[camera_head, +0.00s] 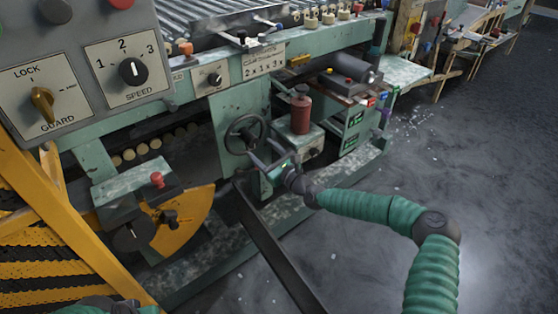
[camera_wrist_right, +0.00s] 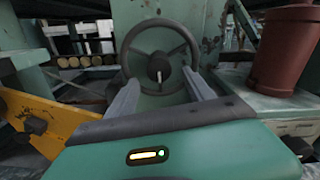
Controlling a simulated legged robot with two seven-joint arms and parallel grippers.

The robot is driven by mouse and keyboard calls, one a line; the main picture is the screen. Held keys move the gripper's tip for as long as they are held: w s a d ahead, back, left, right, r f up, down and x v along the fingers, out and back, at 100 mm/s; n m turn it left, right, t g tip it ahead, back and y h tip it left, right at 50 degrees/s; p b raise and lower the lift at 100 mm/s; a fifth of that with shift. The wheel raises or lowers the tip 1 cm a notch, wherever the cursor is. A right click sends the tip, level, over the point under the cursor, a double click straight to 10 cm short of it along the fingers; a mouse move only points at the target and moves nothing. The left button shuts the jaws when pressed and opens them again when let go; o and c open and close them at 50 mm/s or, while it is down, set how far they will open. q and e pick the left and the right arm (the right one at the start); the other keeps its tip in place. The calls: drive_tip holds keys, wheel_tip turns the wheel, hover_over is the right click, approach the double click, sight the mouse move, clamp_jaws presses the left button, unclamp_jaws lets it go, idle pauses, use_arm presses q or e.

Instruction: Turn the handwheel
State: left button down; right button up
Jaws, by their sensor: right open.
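The handwheel (camera_head: 245,134) is a dark, spoked ring on the green machine frame, near the middle of the head view. In the right wrist view the handwheel (camera_wrist_right: 160,57) faces me, with a light knob or pin at its hub. My right gripper (camera_head: 262,152) is open just in front of the wheel's lower right side. Its two grey fingers (camera_wrist_right: 161,88) point at the lower part of the rim in the wrist view, with nothing held between them. I cannot tell whether a finger touches the rim. My left gripper does not show clearly; only a bit of green arm shows at the bottom left.
A red-brown cylinder (camera_head: 301,112) stands right of the wheel. A yellow quadrant plate (camera_head: 185,222) and a control panel (camera_head: 85,75) with knobs are at left. A dark bar (camera_head: 270,250) slants down below the wheel. Open floor (camera_head: 480,150) lies to the right.

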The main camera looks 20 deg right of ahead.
drive_tip(key=p+v, duration=0.2)
drive_tip(key=v, duration=0.9)
